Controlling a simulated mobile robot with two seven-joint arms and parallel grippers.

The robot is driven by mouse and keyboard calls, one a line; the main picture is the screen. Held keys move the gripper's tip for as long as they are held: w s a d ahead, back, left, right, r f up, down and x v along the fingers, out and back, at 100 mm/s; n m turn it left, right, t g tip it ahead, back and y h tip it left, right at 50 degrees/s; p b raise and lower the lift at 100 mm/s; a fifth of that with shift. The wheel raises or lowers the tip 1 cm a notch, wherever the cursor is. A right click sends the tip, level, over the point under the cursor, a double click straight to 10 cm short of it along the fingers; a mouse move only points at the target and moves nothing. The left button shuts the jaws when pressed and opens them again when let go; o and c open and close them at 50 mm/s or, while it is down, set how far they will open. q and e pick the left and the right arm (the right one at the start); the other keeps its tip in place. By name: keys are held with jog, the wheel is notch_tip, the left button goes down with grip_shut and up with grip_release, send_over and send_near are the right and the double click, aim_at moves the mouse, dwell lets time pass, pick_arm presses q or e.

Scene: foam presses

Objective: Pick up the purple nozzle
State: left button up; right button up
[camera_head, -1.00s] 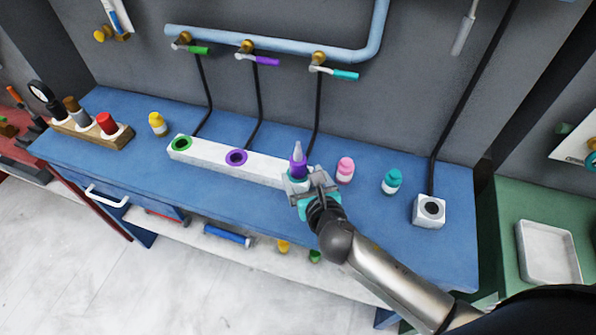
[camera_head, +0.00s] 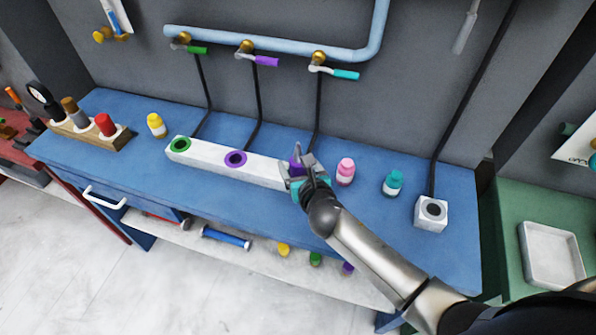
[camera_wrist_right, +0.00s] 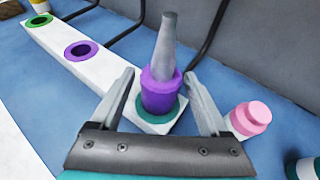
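The purple nozzle (camera_wrist_right: 161,90) has a purple body and a grey tapered tip. It stands upright in the teal-ringed socket (camera_wrist_right: 178,107) at the right end of the white block (camera_head: 215,165). In the head view the nozzle (camera_head: 296,164) is mostly hidden behind my right gripper (camera_head: 300,172). In the right wrist view the fingers of my right gripper (camera_wrist_right: 168,100) are apart, one on each side of the nozzle, with gaps visible. My left gripper is not in view.
The block also has a green-ringed socket (camera_head: 180,145) and a purple-ringed socket (camera_head: 235,159), both empty. A pink bottle (camera_head: 345,172) stands close right of my gripper, with a teal bottle (camera_head: 392,184) beyond. A yellow bottle (camera_head: 156,125) stands behind the block's left end.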

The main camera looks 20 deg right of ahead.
grip_shut()
dwell(0.4)
jog(key=shift+r, duration=0.15)
